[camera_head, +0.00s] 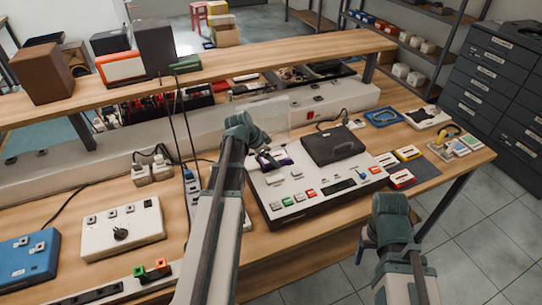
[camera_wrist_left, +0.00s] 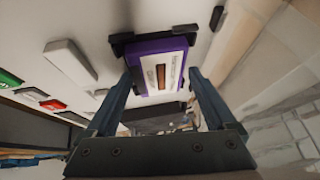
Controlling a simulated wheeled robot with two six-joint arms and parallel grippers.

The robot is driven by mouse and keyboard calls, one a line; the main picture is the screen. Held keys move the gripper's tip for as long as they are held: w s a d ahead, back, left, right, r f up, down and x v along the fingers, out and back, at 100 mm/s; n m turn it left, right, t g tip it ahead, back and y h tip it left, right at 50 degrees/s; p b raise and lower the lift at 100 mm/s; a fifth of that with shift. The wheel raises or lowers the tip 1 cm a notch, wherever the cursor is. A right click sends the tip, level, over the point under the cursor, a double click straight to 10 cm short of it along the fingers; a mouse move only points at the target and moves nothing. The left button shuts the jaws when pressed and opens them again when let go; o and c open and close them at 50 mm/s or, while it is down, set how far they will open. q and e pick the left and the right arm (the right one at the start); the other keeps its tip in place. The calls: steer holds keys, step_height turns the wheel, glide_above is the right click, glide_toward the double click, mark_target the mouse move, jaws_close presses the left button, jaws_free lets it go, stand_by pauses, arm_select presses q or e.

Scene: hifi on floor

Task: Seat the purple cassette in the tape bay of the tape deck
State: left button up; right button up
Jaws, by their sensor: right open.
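The tape deck (camera_head: 322,201) is a wide pale unit with coloured keys on the bench. The purple cassette (camera_wrist_left: 160,67), with a white label, sits between the fingers of my left gripper (camera_wrist_left: 160,82) in the left wrist view. Its far end meets a dark bracket (camera_wrist_left: 122,42) on the deck's pale top, which looks like the tape bay. I cannot tell how deep it sits. In the head view my left gripper (camera_head: 264,160) is over the deck's back left, with the cassette (camera_head: 279,159) partly hidden. My right gripper (camera_head: 366,243) is open and empty before the bench.
A dark case (camera_head: 332,146) stands on the deck's back right. Cassettes (camera_head: 402,179) lie right of the deck. A cream control box (camera_head: 122,228) and a blue box (camera_head: 28,260) stand left. A raised shelf (camera_head: 240,63) runs behind. Open floor lies front right.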

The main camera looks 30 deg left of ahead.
arm_select(q)
steer(key=shift+s+d, duration=0.1)
steer(key=p+v, duration=1.2)
steer(key=v, duration=0.1)
steer(key=shift+r, duration=0.35)
step_height(320, 180, up, 6)
steer(key=p, duration=0.5)
steer(key=shift+p, duration=0.4)
steer(key=shift+f, duration=0.1)
stand_by(0.5)
step_height(320, 180, down, 6)
steer(key=b, duration=0.5)
steer(key=shift+b, duration=0.4)
steer(key=shift+r, duration=0.25)
